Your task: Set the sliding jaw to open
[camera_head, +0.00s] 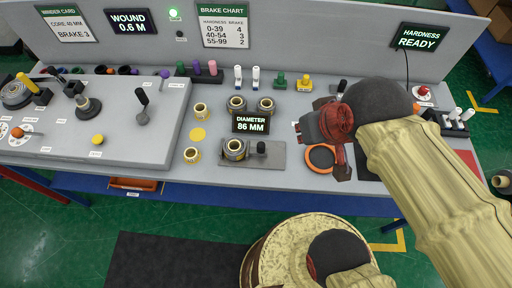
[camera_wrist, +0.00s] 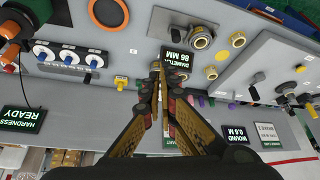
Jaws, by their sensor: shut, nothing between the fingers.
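The diameter gauge is a grey base plate (camera_head: 270,157) with a wrapped roll (camera_head: 235,150) standing at its left end. A block with a black knob (camera_head: 262,147), which appears to be the sliding jaw, stands right of the roll on the same plate. I cannot tell exactly how far it is from the roll. The display (camera_head: 251,122) behind reads DIAMETER 86 MM. My gripper (camera_wrist: 160,75) is shut and empty. In the head view its dark red body (camera_head: 326,125) is above the bench, to the right of the gauge. In the wrist view the fingertips overlap the display's edge.
An orange ring (camera_head: 321,157) lies right of the gauge, close below my gripper. More rolls (camera_head: 236,103) stand behind the display. A raised panel (camera_head: 110,112) with levers and knobs fills the left. Several coloured pegs and a HARDNESS READY sign (camera_head: 417,38) line the back.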

